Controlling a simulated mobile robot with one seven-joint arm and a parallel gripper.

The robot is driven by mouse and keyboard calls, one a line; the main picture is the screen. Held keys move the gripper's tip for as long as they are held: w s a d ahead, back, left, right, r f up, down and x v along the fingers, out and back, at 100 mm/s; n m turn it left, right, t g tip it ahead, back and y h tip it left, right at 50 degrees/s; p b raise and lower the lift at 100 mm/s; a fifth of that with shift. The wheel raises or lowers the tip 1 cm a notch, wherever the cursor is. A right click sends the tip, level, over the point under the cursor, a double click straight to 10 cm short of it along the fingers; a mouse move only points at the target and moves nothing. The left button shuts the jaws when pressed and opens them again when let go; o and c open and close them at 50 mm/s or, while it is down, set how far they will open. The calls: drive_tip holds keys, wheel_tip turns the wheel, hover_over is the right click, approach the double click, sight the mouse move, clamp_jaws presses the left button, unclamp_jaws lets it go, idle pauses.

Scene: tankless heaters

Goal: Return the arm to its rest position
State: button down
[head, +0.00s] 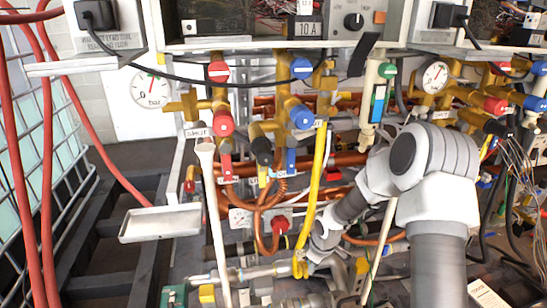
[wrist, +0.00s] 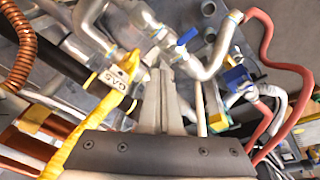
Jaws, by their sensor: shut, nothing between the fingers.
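My arm (head: 437,170) stands at the right of the head view. It bends at a large grey joint and reaches down and left among the pipes. Its thinner end part (head: 325,238) is low in the middle, in front of copper and yellow tubes. The fingers are hard to make out there. In the wrist view my gripper (wrist: 164,75) is shut, with its two grey fingers together and nothing between them. The fingertips overlap the silver pipework in the picture; I cannot tell whether they touch it.
A yellow hose (head: 318,180) hangs left of my arm, and it seems close beside the fingers in the wrist view (wrist: 85,135). Red and blue valves (head: 302,68), a pressure gauge (head: 152,87) and a small metal tray (head: 160,222) stand left. Loose wires (head: 497,147) crowd the right.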

drive_tip(key=s+d+r+m+h, duration=0.1)
drive_tip(key=s+r+m, duration=0.15)
drive_tip(key=r, duration=0.55)
drive_tip(key=s+d+r+m+t+h, duration=0.15)
drive_tip(key=s+r, duration=0.25)
drive_tip(key=r, duration=0.4)
drive_tip(key=s+d+r+m, duration=0.1)
drive_tip(key=s+r, duration=0.2)
drive_tip(key=r, duration=0.5)
drive_tip(key=s+a+r+m+t+y, duration=0.1)
drive_tip(key=s+r+m, duration=0.3)
drive_tip(key=s, duration=0.6)
drive_tip(key=s+r+m+t+y, duration=0.1)
drive_tip(key=s+r, duration=0.4)
drive_tip(key=s, duration=0.5)
wheel_tip(320, 180, up, 20)
drive_tip(key=p, duration=2)
drive_tip(key=shift+w+r, duration=0.2)
drive_tip(key=shift+w, duration=0.1)
drive_tip(key=shift+g+h, duration=0.25)
